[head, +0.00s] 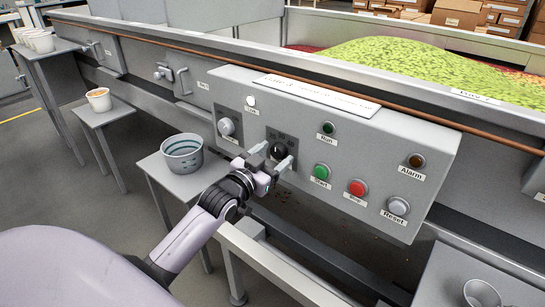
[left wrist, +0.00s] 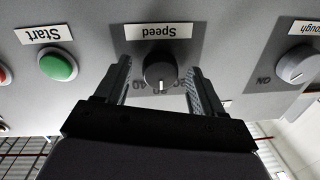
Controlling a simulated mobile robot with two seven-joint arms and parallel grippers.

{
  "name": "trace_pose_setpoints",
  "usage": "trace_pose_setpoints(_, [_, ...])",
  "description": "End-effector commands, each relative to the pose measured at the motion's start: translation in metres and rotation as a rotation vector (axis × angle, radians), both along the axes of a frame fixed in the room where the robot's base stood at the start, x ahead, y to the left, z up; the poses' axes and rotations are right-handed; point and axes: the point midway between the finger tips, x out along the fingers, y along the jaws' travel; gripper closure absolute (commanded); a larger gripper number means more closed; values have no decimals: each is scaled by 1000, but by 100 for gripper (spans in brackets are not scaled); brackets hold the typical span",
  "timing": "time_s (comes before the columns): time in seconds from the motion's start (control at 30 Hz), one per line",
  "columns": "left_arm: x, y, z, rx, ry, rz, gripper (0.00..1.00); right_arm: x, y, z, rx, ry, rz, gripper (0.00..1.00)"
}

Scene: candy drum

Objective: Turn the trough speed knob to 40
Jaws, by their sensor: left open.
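The trough speed knob (head: 279,150) is a round black knob on a dark plate on the grey control panel. In the left wrist view the knob (left wrist: 160,72) appears upside down, with a "Speed" label, printed numbers and a white pointer mark. My left gripper (head: 270,155) is at the panel with its fingers open. In the left wrist view the two fingers (left wrist: 160,80) stand on either side of the knob, with a gap on each side. The fingers and knob hide part of the number scale. My right gripper is not in view.
A grey trough knob (head: 227,127) sits left of the speed knob. Green Start (head: 321,172), red (head: 357,187) and grey Reset (head: 398,206) buttons lie to the right. A grey bucket (head: 182,153) stands on a small table below left. The trough holds green candy (head: 410,66).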

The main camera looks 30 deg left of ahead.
Motion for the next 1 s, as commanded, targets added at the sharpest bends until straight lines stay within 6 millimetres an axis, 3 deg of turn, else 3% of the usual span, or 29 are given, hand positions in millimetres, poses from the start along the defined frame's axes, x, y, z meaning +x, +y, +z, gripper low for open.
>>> trace_pose_setpoints(0.03, [0, 0, 0, 0, 0, 0, 35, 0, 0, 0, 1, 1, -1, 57])
trace_pose_setpoints(0.2, [0, 0, 0, 0, 0, 0, 88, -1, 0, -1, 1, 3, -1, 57])
trace_pose_setpoints(0.57, [0, 0, 0, 46, -2, 0, 88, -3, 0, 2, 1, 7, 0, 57])
trace_pose_setpoints(1.0, [0, 1, 0, 364, -26, 0, 88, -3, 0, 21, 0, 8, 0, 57])
